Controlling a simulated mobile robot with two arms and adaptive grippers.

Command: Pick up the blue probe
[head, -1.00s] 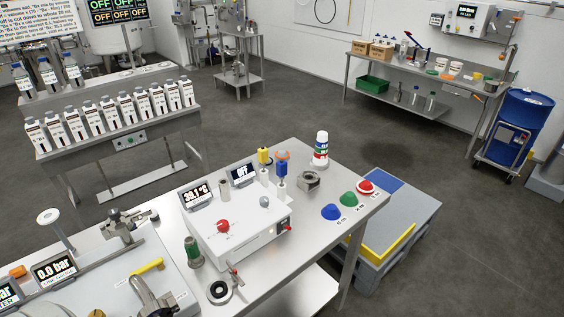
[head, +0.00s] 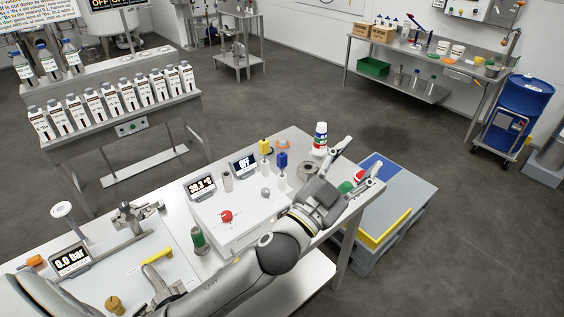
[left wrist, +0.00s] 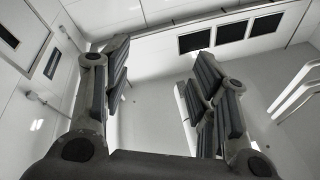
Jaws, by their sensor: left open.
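The blue probe (head: 282,160) stands upright on the right end of the white instrument box, beside the yellow probe (head: 265,148). My left gripper (head: 357,163) is open and empty, over the table's right end, to the right of the blue probe and apart from it. Its open fingers also show in the left wrist view (left wrist: 160,95), with only walls, dark panels and blurred room fittings behind them, no probe. My right gripper is not in view.
A white bottle with coloured bands (head: 320,138) stands close to the left fingers. A green dome (head: 345,187) and a red one (head: 359,175) lie around the gripper. A red knob (head: 226,216) and displays (head: 243,165) are on the box.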

